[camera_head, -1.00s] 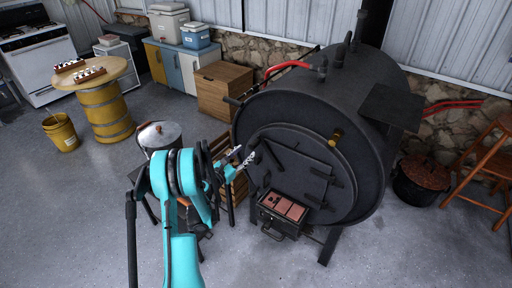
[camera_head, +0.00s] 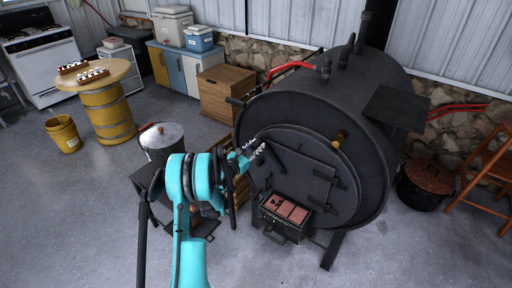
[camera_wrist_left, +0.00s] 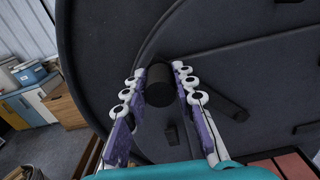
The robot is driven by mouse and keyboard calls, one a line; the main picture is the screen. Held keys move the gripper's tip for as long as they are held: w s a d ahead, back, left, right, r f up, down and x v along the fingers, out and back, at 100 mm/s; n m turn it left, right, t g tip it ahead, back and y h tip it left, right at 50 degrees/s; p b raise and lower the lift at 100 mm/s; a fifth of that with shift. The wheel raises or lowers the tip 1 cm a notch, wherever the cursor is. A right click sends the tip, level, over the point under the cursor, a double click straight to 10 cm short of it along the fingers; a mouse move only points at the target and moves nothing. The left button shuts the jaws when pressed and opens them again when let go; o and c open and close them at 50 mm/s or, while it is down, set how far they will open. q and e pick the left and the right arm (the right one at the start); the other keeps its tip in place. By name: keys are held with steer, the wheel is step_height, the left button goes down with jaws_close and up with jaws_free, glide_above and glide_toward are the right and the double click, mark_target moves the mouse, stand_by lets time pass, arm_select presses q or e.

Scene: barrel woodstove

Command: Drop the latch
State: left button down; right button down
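The black barrel stove's round front carries a door (camera_head: 300,182) with a dark diagonal latch bar (camera_head: 276,160) at its upper left. My left gripper (camera_head: 256,149) is at the upper left of the door, beside this bar. In the left wrist view, the two fingers of my left gripper (camera_wrist_left: 160,75) stand apart, one on each side of a black cylindrical knob (camera_wrist_left: 158,86). Small gaps seem to show beside the knob; contact is unclear. The diagonal bar (camera_wrist_left: 222,100) lies to the right of the fingers there. My right gripper is not in view.
An ash drawer with reddish contents (camera_head: 284,210) sticks out below the door. A brass-coloured knob (camera_head: 340,138) is at the stove's upper front. Open floor (camera_head: 420,250) lies at the lower right.

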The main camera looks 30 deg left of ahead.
arm_select(q)
steer(key=shift+f, duration=0.1)
steer(key=shift+a+f+n, duration=0.3)
steer(key=shift+a+n, duration=0.1)
steer(key=a+f+n, duration=0.4)
steer(key=f+n, duration=0.5)
steer(key=f, duration=0.3)
steer(key=shift+w+a, duration=0.2)
steer(key=shift+a, duration=0.2)
steer(key=c, duration=1.2)
jaws_free()
steer(key=shift+f, duration=0.15)
